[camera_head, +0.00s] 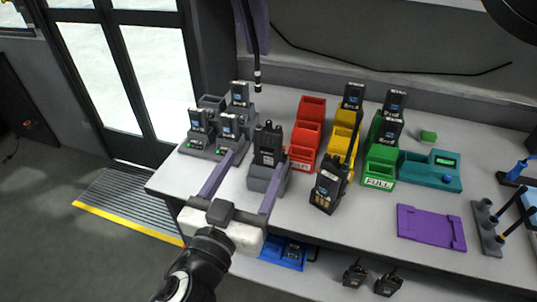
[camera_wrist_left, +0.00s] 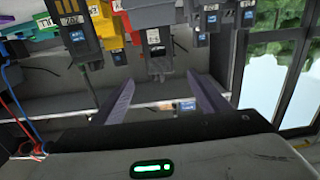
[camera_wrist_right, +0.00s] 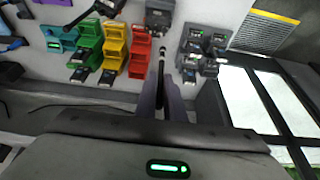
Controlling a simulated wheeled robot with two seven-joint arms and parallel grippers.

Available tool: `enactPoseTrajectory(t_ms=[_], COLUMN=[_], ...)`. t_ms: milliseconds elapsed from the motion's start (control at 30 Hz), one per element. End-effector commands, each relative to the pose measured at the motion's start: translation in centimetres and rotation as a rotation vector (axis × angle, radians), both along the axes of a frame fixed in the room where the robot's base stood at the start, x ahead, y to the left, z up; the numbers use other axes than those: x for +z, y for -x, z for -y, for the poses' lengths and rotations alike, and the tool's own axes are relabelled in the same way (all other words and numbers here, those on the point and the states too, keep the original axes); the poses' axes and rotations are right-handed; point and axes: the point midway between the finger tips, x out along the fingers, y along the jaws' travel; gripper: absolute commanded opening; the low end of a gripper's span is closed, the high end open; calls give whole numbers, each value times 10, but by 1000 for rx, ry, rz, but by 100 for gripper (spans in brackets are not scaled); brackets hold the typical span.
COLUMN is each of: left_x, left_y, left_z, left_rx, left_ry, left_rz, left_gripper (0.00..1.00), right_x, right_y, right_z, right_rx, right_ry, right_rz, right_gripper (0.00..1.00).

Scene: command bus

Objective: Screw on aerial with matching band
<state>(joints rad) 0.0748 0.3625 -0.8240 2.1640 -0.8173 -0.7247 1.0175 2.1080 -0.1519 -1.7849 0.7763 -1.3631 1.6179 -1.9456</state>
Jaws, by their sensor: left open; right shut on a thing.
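A black handheld radio (camera_head: 268,145) stands upright in a grey holder (camera_head: 264,182) near the table's front edge. Its label faces the left wrist view (camera_wrist_left: 154,38). My left gripper (camera_head: 258,160) is open, its purple fingers either side of the holder and radio, apparently not gripping. My right gripper (camera_head: 255,45) is shut on a black aerial (camera_head: 257,75), which hangs vertically above and behind the radio, apart from it. The aerial also shows between the fingers in the right wrist view (camera_wrist_right: 160,75).
A second radio (camera_head: 328,188) with an aerial stands to the right. Behind are red (camera_head: 306,130), yellow (camera_head: 338,142) and green (camera_head: 380,165) bins, and grey chargers (camera_head: 215,140) at left. A purple tray (camera_head: 431,228) and an aerial rack (camera_head: 486,228) lie right.

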Motion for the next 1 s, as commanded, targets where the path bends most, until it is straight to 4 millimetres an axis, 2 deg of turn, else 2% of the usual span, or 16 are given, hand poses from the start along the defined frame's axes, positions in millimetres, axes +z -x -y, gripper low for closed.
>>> enactPoseTrajectory(t_ms=[300, 500, 700, 1000], left_x=[2, 1, 1, 0], left_y=[-58, -87, -101, -102], left_z=[18, 28, 33, 33], left_rx=[1, 0, -1, -1], left_ry=[-3, -2, -1, 0], left_rz=[4, 2, 1, 0], left_gripper=[69, 69, 69, 69], right_x=[0, 0, 0, 0], right_y=[0, 0, 0, 0], right_z=[0, 0, 0, 0], right_rx=[0, 0, 0, 0], right_ry=[0, 0, 0, 0], right_rz=[0, 0, 0, 0], right_gripper=[0, 0, 0, 0])
